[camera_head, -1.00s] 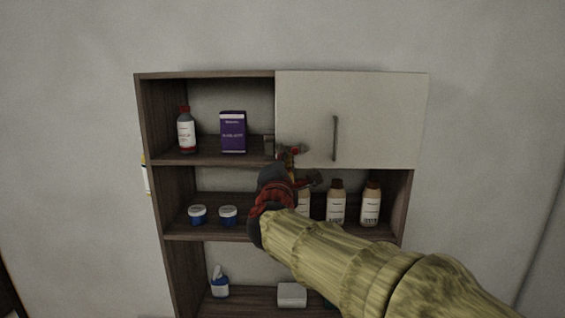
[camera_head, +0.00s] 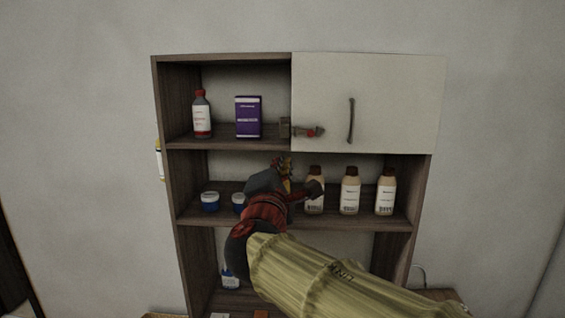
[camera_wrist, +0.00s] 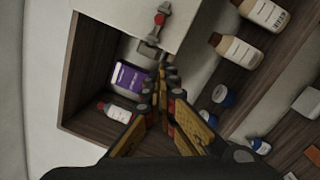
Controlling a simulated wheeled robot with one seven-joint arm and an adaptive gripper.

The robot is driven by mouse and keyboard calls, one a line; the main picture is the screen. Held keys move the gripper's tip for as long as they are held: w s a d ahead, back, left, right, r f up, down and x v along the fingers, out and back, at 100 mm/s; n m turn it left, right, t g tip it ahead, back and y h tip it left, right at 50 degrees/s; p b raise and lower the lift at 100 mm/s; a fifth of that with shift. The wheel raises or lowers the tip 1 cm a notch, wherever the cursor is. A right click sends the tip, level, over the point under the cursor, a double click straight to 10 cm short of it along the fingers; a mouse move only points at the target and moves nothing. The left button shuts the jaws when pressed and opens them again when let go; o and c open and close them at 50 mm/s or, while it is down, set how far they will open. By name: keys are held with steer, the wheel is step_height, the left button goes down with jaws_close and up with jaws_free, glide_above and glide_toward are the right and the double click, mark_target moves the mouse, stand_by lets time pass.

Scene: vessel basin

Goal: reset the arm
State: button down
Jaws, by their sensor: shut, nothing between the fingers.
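My gripper (camera_head: 284,166) is in front of the middle shelf of the wall cabinet (camera_head: 184,232), below the upper shelf. It holds nothing. In the wrist view, its two fingers (camera_wrist: 164,82) meet at the tips, with the purple box (camera_wrist: 130,78) and a red-and-grey fitting (camera_wrist: 157,22) beyond them. My arm reaches up from the lower right in the head view and hides part of the middle and lower shelves.
The white door (camera_head: 390,95) with a dark handle (camera_head: 351,121) covers the upper right. The fitting (camera_head: 303,131) sits at its left edge. A red-capped bottle (camera_head: 202,117) stands beside the purple box (camera_head: 248,119). Pale bottles (camera_head: 349,195) and blue jars (camera_head: 210,202) line the middle shelf.

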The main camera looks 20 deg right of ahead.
steer(key=shift+s, duration=0.25)
